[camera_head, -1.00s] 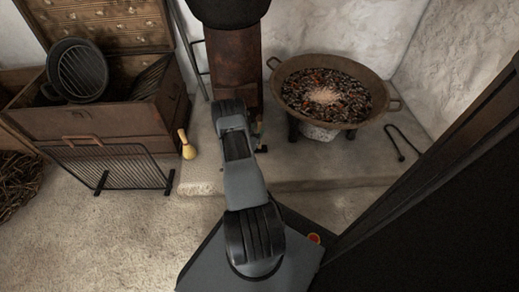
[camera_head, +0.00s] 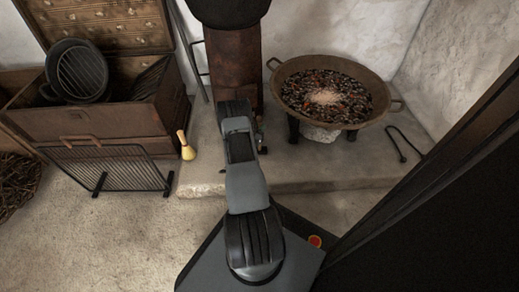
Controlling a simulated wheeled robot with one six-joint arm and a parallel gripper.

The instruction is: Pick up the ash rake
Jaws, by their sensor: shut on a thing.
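I cannot make out the ash rake for certain. A long thin dark rod (camera_head: 187,45) leans against the wall left of the rusty stove body, but its working end does not show clearly. My arm reaches forward over the stone hearth toward the foot of the stove. My gripper is hidden beneath and behind my own arm, so neither its jaws nor anything in them can be seen. Small dark parts show just right of the arm, too unclear to name.
A pan of embers (camera_head: 283,72) stands on the hearth (camera_head: 300,180), with black tongs (camera_head: 402,148) to its right.

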